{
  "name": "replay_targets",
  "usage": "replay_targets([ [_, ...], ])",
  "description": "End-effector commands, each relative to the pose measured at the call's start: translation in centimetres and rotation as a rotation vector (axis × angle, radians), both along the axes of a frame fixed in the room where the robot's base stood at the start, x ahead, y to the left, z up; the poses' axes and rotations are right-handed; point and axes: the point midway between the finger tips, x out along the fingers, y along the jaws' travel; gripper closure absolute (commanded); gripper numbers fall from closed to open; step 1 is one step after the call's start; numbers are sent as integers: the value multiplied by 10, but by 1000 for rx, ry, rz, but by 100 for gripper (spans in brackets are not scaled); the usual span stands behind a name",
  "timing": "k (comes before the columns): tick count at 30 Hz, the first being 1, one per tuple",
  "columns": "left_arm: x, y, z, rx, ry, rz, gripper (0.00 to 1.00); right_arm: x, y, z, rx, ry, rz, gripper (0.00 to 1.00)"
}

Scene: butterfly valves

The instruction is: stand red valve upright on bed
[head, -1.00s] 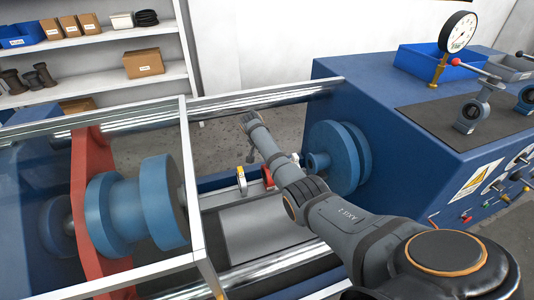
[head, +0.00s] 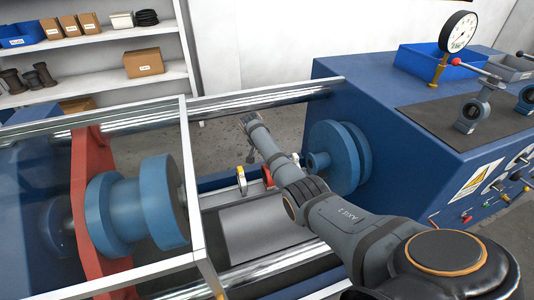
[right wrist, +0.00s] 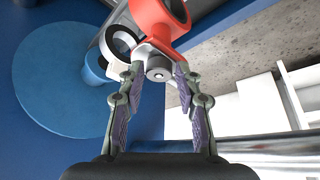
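The red valve (right wrist: 152,15) is at the top of the right wrist view, a red ring body with a red neck and a grey round stem end (right wrist: 159,69) facing the camera. My right gripper (right wrist: 160,72) has one finger on each side of the neck and stem. The fingertips are close to the red part; I cannot tell whether they press on it. In the head view a small red piece (head: 267,178) shows beside my right arm, which hides most of the area and the gripper. The bed (head: 257,222) lies below. My left gripper is not in view.
A silver ring (right wrist: 117,42) is beside the red valve. A large blue disc (right wrist: 60,80) is at its left. In the head view are blue flanges (head: 338,158), a red plate (head: 92,200), a clear guard with a white frame (head: 190,180), and chrome bars (head: 265,101).

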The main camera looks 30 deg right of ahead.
Motion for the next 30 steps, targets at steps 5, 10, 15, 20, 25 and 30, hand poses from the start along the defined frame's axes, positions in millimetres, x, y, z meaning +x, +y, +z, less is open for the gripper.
replay_targets([
  [5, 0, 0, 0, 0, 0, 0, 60, 0, 0, 0, 0, 0, 0, 66],
  [10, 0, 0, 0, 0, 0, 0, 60, 0, 0, 0, 0, 0, 0, 48],
  [15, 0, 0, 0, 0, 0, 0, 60, 0, 0, 0, 0, 0, 0, 39],
  [20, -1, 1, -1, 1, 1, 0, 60, -2, 1, -4, 2, 8, -1, 39],
  [25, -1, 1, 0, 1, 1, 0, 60, -3, 6, 10, 1, 1, 1, 39],
  [30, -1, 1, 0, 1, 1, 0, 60, -10, 22, 47, 1, -4, 2, 39],
])
